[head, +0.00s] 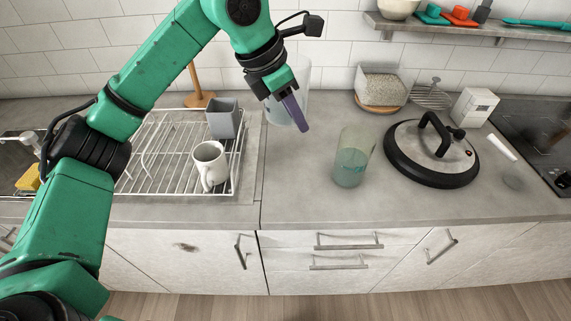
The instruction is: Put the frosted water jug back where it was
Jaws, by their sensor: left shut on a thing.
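The frosted water jug (302,78) is a pale, see-through vessel near the back of the counter, just right of the wire rack (190,190). My left gripper (290,108) comes down over it from the upper left and is shut on it. The purple-grey fingers and the wrist hide much of the jug. It looks roughly upright; I cannot tell whether its base touches the counter. The rack holds a white mug (210,164) and a grey square cup (224,119). My right gripper is out of view.
A greenish clear tumbler (350,170) stands to the right on the counter, beside a large black-rimmed lid (431,155). A napkin-like stack (381,88), a white box (474,107) and a hob (530,125) are farther right. A shelf (470,27) hangs above. The front-middle counter (290,195) is clear.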

